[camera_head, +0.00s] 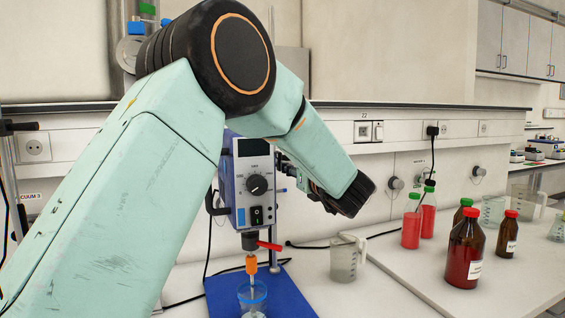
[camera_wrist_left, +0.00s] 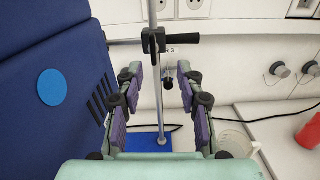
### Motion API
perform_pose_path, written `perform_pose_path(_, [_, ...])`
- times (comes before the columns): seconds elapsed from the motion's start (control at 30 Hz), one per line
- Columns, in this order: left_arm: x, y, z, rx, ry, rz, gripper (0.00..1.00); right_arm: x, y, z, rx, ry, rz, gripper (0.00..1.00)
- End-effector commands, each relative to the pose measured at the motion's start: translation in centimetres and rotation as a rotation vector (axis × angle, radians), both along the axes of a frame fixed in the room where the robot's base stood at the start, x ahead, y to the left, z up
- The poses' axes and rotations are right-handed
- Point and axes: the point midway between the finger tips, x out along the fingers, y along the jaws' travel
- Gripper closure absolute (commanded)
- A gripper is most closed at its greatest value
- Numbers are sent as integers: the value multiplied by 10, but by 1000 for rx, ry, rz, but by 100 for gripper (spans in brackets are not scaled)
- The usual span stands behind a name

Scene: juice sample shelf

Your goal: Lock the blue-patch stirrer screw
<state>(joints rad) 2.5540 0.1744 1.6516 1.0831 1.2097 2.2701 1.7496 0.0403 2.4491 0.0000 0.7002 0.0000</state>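The stirrer (camera_head: 248,182) has a blue and grey body with a dial and stands over a blue base plate (camera_head: 285,297). In the left wrist view its blue side (camera_wrist_left: 45,125) fills the left and bears a round blue patch (camera_wrist_left: 52,87). A black clamp (camera_wrist_left: 153,41) grips the upright stand rod (camera_wrist_left: 161,108), with a black bar to its right. A small dark knob (camera_wrist_left: 168,82) shows lower; I cannot tell whether it is the screw. My left gripper (camera_wrist_left: 158,103) is open, its fingers either side of the rod in view, apparently not touching it. In the head view the gripper (camera_head: 288,170) is partly hidden behind the stirrer. My right gripper is out of view.
A beaker (camera_head: 252,298) stands under the orange-collared stirring shaft. A clear jug (camera_head: 345,260) is right of the base plate. Red bottles (camera_head: 411,222) and brown bottles (camera_head: 465,250) stand farther right. Wall taps (camera_wrist_left: 281,71) and a cable lie behind. My arm hides the left bench.

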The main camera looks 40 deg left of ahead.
Motion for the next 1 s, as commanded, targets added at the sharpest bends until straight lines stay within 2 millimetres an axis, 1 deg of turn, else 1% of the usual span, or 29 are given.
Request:
perform_pose_path(0.17, [2, 8, 2, -17, -26, 10, 62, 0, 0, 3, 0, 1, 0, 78])
perform_pose_path(0.4, [18, 39, 3, -15, -24, 9, 62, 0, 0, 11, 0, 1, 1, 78])
perform_pose_path(0.6, [30, 60, 2, -14, -22, 7, 62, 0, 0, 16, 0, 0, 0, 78])
perform_pose_path(0.73, [33, 66, 2, -12, -21, 7, 62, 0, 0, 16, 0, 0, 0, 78])
perform_pose_path(1.0, [34, 69, 2, -12, -21, 6, 63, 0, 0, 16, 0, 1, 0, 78])
